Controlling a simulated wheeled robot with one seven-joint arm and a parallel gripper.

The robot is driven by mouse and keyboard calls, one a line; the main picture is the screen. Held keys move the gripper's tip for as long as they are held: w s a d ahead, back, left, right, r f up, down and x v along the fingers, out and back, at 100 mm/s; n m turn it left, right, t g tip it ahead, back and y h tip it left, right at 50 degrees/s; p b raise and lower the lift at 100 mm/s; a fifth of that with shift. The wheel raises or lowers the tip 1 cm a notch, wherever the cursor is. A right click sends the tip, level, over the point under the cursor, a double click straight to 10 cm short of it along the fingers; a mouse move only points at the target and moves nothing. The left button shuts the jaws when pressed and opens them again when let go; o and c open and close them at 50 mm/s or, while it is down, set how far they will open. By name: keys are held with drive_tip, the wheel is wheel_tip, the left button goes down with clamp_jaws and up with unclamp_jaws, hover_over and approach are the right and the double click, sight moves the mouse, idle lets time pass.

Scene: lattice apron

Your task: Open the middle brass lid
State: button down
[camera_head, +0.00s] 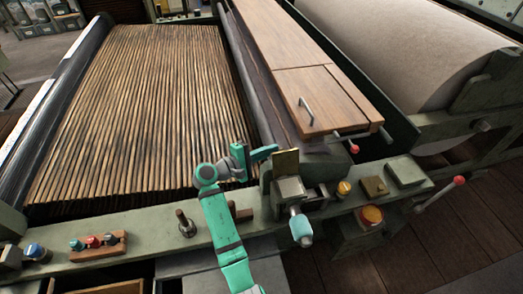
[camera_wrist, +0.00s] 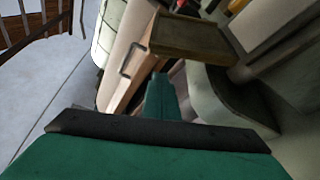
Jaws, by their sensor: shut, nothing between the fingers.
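A brass lid (camera_head: 286,163) stands upright, raised on the back of a small grey box (camera_head: 292,192) on the machine's green front rail. It also shows in the wrist view as a brownish plate (camera_wrist: 190,40) just beyond my fingers. My gripper (camera_head: 268,151) is shut and empty, to the left of and slightly behind the lid, its fingertips pointing right. In the wrist view the teal fingers (camera_wrist: 164,97) reach toward the lid's lower left edge. I cannot tell whether they touch it. A flatter brass block (camera_head: 374,187) sits further right on the rail.
A wooden cover with a metal handle (camera_head: 307,112) lies behind the lid. The slatted wooden apron (camera_head: 140,110) spreads to the left.

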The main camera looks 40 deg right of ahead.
sight(273, 153)
drive_tip(key=shift+s+a+r, duration=0.25)
drive_tip(key=shift+s, duration=0.3)
drive_tip(key=shift+s+a+r, duration=0.2)
drive_tip(key=shift+s, duration=0.3)
drive_tip(key=shift+s+a+r+m+h, duration=0.25)
drive_tip(key=shift+s+r+m+h, duration=0.1)
drive_tip(key=shift+m, duration=0.15)
drive_tip(key=shift+s+a+r, duration=0.15)
drive_tip(key=shift+s+r, duration=0.15)
drive_tip(key=shift+r, duration=0.1)
drive_tip(key=shift+w, duration=0.1)
drive_tip(key=shift+w+d, duration=0.2)
drive_tip(key=shift+w, duration=0.05)
drive_tip(key=w+a, duration=0.4)
drive_tip(key=a, duration=0.4)
drive_tip(key=shift+a, duration=0.35)
